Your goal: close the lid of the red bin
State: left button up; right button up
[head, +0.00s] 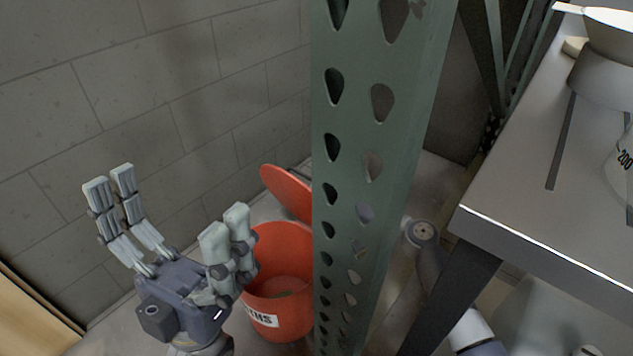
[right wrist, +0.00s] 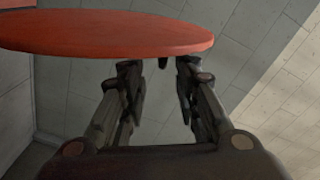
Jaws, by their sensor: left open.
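The red bin (head: 298,311) stands on the floor in the head view, its mouth open and a white label on its front. Its red lid (head: 283,188) is tilted up behind the mouth; the green post hides part of bin and lid. My left gripper (head: 168,208) is open and empty, overlapping the bin's left edge in the picture; I cannot tell whether they touch. In the right wrist view the lid (right wrist: 110,34) spans the upper left, seen nearly edge-on. My right gripper (right wrist: 160,66) is open with nothing between its fingers, by the lid's lower edge; contact is unclear.
A green perforated post (head: 375,150) stands in front of the bin. A metal table (head: 520,215) with a pale device (head: 605,75) is at the right. A grey block wall (head: 200,95) closes off the back. My right arm shows beyond the post.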

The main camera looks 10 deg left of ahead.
jog(key=shift+v, duration=1.55)
